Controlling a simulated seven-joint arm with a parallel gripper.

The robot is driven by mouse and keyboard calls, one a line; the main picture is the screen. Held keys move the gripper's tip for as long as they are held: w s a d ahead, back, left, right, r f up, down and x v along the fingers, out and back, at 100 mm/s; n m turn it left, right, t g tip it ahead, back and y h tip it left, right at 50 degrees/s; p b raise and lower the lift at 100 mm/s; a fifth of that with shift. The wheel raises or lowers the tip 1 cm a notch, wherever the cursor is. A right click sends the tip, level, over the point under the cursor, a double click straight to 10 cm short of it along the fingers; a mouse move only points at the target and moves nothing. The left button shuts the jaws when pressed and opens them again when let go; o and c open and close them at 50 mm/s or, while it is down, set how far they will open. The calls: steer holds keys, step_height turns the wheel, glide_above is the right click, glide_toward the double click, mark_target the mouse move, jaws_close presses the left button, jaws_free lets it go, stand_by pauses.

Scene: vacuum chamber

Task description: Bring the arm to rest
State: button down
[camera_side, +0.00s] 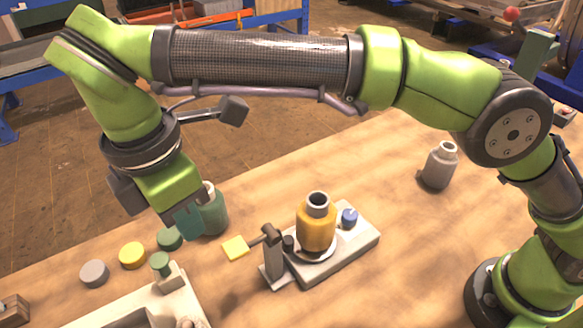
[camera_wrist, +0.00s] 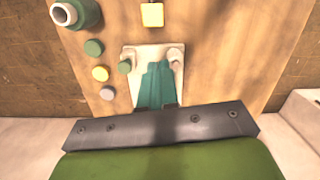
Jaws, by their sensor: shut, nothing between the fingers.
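My gripper (camera_side: 188,224) hangs from my arm at the left in the side view, with its teal fingers pointing down. It is shut and empty, and it appears to be above the table. In the wrist view my gripper's fingers (camera_wrist: 157,84) lie together in front of a pale tray (camera_wrist: 131,58), hiding its middle. The tray also shows at the bottom left of the side view (camera_side: 85,318). I cannot tell the exact height of the fingertips above the table.
A green bottle (camera_side: 213,214) stands beside my gripper in the side view. A yellow bottle (camera_side: 316,230) stands on a grey base (camera_side: 358,241) with a dark clamp post. A grey bottle (camera_side: 439,168) stands at the right. Discs, one yellow (camera_side: 132,255), lie left.

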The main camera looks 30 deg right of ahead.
stand_by(0.3)
steer(key=w+d+m+t+y, duration=0.25)
steer(key=d+m, duration=1.05)
steer(key=d, duration=0.8)
steer(key=s+d+m+t, duration=0.2)
steer(key=s+d+m, duration=0.2)
steer(key=d, duration=0.5)
steer(key=s+d+m+t, duration=0.2)
steer(key=s+d+m, duration=0.2)
steer(key=d, duration=0.6)
steer(key=m, duration=0.2)
steer(key=shift+s+d+r+m+t+y, duration=0.15)
steer(key=shift+s+r+m+t+y, duration=0.05)
steer(key=shift+s+m+t+y, duration=0.2)
